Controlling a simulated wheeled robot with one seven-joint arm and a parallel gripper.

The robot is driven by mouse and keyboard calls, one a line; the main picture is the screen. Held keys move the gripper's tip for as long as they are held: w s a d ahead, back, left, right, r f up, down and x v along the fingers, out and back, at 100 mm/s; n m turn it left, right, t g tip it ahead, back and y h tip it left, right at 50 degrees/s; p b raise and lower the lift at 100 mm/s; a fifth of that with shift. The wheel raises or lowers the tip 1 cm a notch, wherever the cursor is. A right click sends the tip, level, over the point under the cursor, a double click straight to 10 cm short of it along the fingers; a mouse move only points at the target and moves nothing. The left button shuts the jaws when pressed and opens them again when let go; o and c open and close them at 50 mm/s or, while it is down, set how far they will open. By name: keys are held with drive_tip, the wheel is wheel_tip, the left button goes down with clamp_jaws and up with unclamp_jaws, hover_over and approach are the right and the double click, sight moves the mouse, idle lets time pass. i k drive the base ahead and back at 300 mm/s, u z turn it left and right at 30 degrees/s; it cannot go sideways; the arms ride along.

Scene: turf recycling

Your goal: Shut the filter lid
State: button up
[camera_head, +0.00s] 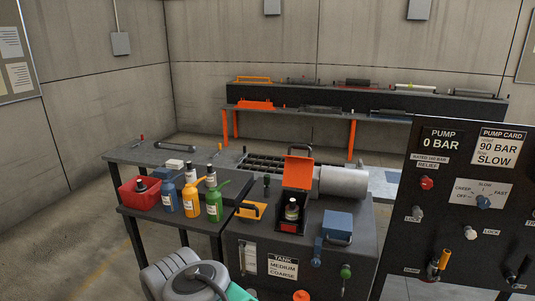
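The filter lid (298,172) is an orange plate standing raised, with a dark handle at its top edge. It rises from the back of a small dark and orange filter housing (291,227) on top of the dark tank unit (262,235). The housing is open at the front and top. A dark bottle-like item with a pale band (292,209) stands upright in it. My gripper cannot be made out. Only rounded grey parts, probably my arm, show at the bottom edge, well below and left of the lid.
A silver cylinder (343,181) lies right beside the lid. A blue block with a handle (337,224) sits right of the housing, and an orange piece (251,211) sits left. Several bottles and a red bin (140,193) stand further left. A tall pump panel (462,215) fills the right.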

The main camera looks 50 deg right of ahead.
sight(298, 173)
drive_tip(key=u, duration=0.25)
drive_tip(key=i, duration=2.15)
drive_tip(key=z, duration=1.3)
drive_tip(key=i, duration=0.7)
drive_tip(key=z, duration=0.8)
